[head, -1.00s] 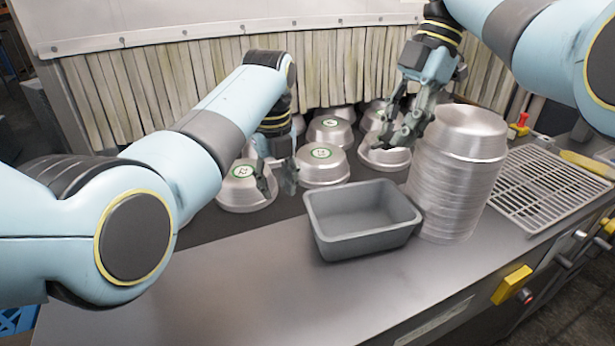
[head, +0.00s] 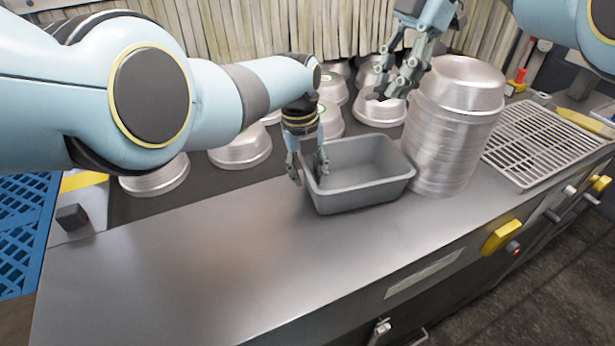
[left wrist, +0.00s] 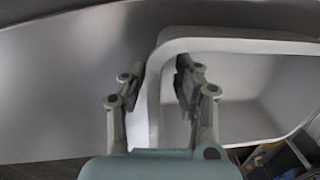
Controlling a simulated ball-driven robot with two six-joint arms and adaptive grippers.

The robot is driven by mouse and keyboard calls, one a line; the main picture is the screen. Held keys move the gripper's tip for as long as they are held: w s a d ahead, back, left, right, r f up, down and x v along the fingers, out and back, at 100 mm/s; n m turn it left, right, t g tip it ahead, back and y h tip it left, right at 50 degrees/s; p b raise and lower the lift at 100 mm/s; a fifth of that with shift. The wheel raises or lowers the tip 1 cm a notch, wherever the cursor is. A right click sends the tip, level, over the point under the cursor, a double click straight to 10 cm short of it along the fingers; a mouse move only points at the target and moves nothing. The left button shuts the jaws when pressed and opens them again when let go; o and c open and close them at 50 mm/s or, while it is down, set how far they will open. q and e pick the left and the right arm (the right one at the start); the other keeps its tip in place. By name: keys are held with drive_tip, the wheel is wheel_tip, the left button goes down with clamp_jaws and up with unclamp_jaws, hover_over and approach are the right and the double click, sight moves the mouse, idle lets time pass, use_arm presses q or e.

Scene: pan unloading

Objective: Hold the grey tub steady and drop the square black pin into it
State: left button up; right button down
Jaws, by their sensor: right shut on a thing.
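The grey tub (head: 375,192) stands upright and empty-looking on the metal counter; its rim and inside also show in the left wrist view (left wrist: 240,46). My left gripper (head: 308,172) is open and points down at the tub's left wall. In the left wrist view its fingers (left wrist: 157,88) stand on either side of that wall, one outside and one inside, with gaps still showing. My right gripper (head: 383,90) is shut above and behind the tub, near the stacked pans. A small dark piece, seemingly the square black pin (head: 376,96), shows at its fingertips; its shape is hard to make out.
A tall stack of metal pans (head: 450,140) stands close to the tub's right side. Upturned pans (head: 240,150) sit behind on the dark belt. A wire rack (head: 545,140) lies at the right. The counter's front left (head: 190,250) is clear.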

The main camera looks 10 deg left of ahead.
use_arm(q)
drive_tip(key=shift+s+f, duration=0.1)
drive_tip(key=shift+f, duration=0.65)
drive_tip(key=shift+c, duration=0.2)
clamp_jaws()
